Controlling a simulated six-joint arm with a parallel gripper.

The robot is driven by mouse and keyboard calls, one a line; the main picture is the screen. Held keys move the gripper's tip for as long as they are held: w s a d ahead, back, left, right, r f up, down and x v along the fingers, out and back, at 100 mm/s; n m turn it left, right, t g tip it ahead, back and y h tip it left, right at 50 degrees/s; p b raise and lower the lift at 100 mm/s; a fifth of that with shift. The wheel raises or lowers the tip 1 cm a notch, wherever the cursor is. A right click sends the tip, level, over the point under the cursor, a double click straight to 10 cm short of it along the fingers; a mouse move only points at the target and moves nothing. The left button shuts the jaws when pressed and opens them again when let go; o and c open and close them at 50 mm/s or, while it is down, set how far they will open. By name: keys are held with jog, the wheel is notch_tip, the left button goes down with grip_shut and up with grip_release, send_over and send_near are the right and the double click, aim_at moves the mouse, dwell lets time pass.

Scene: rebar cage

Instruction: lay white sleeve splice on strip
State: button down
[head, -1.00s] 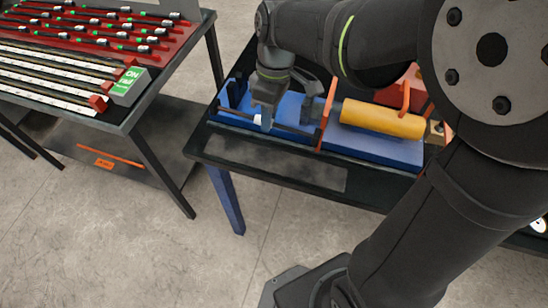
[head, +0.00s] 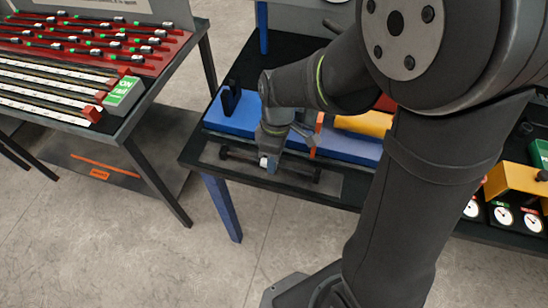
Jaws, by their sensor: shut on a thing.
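My gripper (head: 271,164) points down at the front of the blue-legged table and is shut on the splice, a dark bar (head: 300,172) with a white sleeve (head: 263,162) around its middle. The fingers hide part of the sleeve. The bar lies roughly along the grey strip (head: 328,188) on the table's front edge and appears over it. I cannot tell whether it touches the strip or hovers just above.
Behind the strip is a blue fixture (head: 231,119) with a dark upright, an orange post (head: 318,125) and a yellow cylinder (head: 365,122), partly hidden by my arm. At left, a table holds a red rack (head: 85,45) of similar splices and a green sign (head: 122,92). Gauges (head: 502,217) show at right.

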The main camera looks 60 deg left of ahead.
jog(key=shift+f, duration=0.15)
jog(key=c, duration=1.6)
grip_release()
jog(key=shift+o, duration=0.2)
notch_tip(320, 180, up, 12)
jog(key=w+a, duration=0.1)
jog(key=shift+w+a, duration=0.3)
jog(key=shift+a, duration=0.05)
jog(key=f, duration=0.3)
jog(key=s+d+f, duration=0.1)
jog(key=f, duration=0.7)
jog(key=shift+s+d+f, duration=0.25)
jog(key=shift+s+d, duration=0.05)
jog(key=shift+d, duration=0.05)
jog(key=shift+r, duration=1.65)
jog(key=shift+f, duration=0.1)
